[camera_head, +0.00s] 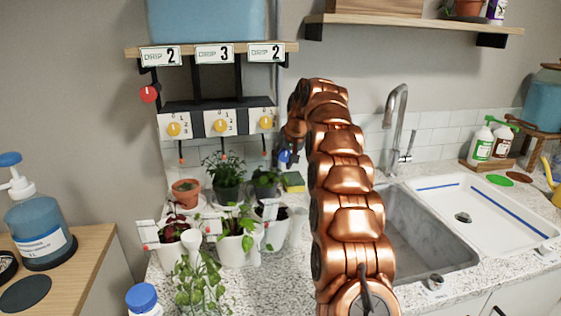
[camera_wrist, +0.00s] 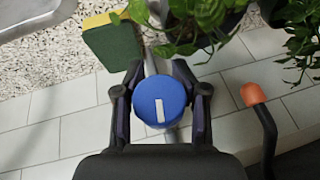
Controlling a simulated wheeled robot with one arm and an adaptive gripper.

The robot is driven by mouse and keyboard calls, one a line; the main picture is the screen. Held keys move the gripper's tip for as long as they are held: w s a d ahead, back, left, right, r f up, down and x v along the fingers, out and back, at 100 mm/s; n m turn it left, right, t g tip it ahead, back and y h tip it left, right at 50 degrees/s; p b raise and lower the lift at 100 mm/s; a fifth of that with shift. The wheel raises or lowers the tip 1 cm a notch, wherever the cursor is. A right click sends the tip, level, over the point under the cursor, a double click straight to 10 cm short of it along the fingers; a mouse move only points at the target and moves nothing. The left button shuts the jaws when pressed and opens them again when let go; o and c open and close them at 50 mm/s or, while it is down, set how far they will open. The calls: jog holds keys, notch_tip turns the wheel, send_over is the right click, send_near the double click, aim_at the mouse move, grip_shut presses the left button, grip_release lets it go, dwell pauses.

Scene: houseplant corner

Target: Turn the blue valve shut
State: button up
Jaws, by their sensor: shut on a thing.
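The blue valve (camera_wrist: 150,92) is a round knob with a white bar mark, on a pale pipe. In the wrist view the bar points nearly straight up and down the picture. My gripper (camera_wrist: 161,100) has one dark finger on each side of the knob and is shut on it. In the head view the blue valve (camera_head: 284,156) shows small at the wall below my gripper, partly hidden by my arm.
A green and yellow sponge (camera_wrist: 112,42) lies close by on the counter. Leafy plants (camera_wrist: 190,20) crowd near the valve. An orange-tipped dark lever or tube (camera_wrist: 252,94) stands to the right. The sink (camera_head: 430,235) is right of my arm.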

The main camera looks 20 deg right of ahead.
aim_at(286, 151)
jog(key=shift+d+r+h, duration=0.15)
jog(key=shift+r+h, duration=0.05)
jog(key=shift+h, duration=0.4)
jog(key=o, duration=0.8)
jog(key=shift+o, duration=1)
jog(key=shift+f, duration=0.1)
jog(key=shift+v, duration=2.6)
jog(key=shift+s, duration=0.2)
jog(key=shift+s, duration=0.15)
